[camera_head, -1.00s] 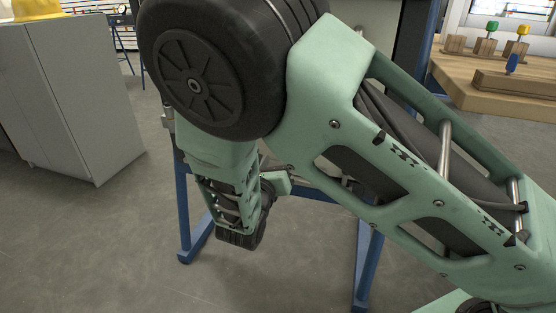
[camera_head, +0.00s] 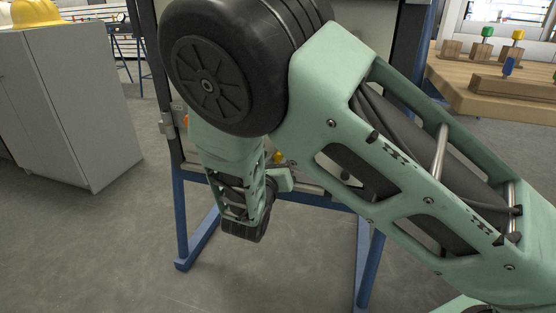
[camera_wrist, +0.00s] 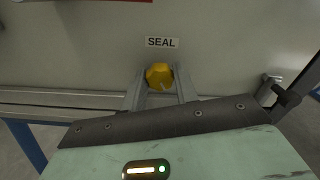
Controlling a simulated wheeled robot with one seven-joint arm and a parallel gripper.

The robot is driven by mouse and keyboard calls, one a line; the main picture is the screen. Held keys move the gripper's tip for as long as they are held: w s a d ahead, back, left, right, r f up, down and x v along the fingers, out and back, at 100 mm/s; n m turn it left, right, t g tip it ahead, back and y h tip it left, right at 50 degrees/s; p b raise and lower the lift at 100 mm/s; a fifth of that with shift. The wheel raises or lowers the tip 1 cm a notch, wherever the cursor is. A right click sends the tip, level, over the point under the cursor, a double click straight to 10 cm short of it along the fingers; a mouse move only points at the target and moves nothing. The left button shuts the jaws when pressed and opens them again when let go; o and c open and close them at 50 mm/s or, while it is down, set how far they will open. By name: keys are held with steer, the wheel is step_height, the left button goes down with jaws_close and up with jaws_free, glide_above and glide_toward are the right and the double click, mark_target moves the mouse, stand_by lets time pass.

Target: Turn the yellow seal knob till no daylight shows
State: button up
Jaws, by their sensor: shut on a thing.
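The yellow seal knob (camera_wrist: 159,76) sits on the grey door panel (camera_wrist: 80,55) under a label reading SEAL (camera_wrist: 161,43) in the wrist view. My gripper (camera_wrist: 160,84) has one finger on each side of the knob and is shut on it. In the head view a small bit of yellow, likely the knob (camera_head: 278,157), shows beside my wrist; my arm covers most of the panel. Any daylight gap cannot be made out. A pale horizontal strip (camera_wrist: 60,99) runs along the panel below the knob.
A dark handle or latch (camera_wrist: 285,95) is at the right in the wrist view. Blue frame legs (camera_head: 182,220) stand on the floor. A grey cabinet with a yellow hard hat (camera_head: 35,13) is at left. A wooden bench (camera_head: 480,95) with coloured-handled items is at right.

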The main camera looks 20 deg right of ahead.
steer(key=shift+r+m+p, duration=0.2)
steer(key=shift+m+p, duration=0.5)
steer(key=shift+m, duration=0.1)
steer(key=shift+f+m+p, duration=0.15)
steer(key=shift+m+p, duration=0.2)
steer(key=shift+m, duration=0.45)
steer(key=o, duration=1)
steer(key=shift+c, duration=0.2)
steer(key=p+v, duration=0.4)
steer(key=v, duration=1.3)
steer(key=shift+s+p, duration=0.15)
steer(key=shift+p, duration=0.25)
